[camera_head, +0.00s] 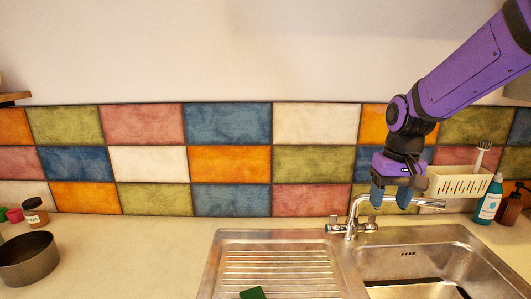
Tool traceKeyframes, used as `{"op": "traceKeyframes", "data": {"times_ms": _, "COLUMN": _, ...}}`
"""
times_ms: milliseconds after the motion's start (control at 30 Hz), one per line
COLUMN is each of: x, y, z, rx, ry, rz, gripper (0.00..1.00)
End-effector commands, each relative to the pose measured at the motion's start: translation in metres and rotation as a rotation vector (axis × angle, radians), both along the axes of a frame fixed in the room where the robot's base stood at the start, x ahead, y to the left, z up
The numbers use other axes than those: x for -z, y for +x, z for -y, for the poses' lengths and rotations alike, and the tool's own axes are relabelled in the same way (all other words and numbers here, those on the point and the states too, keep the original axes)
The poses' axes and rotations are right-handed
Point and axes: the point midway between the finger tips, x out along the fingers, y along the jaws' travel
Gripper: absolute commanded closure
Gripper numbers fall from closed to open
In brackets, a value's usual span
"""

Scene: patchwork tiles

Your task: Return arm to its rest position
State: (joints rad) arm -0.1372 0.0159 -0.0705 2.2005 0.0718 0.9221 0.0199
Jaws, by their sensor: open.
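My purple arm reaches in from the upper right. My gripper (391,200) hangs at its end with blue fingers pointing down. The fingers are apart with nothing visible between them. From this view the gripper overlaps the chrome tap (356,215) and the left end of a cream caddy (460,184); I cannot tell whether it touches either.
A metal sink (420,262) with a ribbed drainboard (265,262) is below, with a green item (252,293) on it. Bottles (489,201) stand at the right. A dark round pan (28,262) and a jar (35,213) are at the left. The counter (140,255) between is clear.

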Motion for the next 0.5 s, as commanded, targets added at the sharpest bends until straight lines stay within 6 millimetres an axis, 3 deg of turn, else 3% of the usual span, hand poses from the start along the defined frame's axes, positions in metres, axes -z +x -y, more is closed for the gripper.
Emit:
{"op": "traceKeyframes", "data": {"times_ms": 200, "x": -0.04, "y": -0.043, "z": 0.011, "rx": 0.003, "ry": 0.003, "rz": 0.104, "gripper": 0.47}}
{"op": "traceKeyframes", "data": {"times_ms": 500, "x": -0.075, "y": -0.104, "z": 0.023, "rx": 0.007, "ry": -0.006, "rz": 0.24, "gripper": 0.47}}
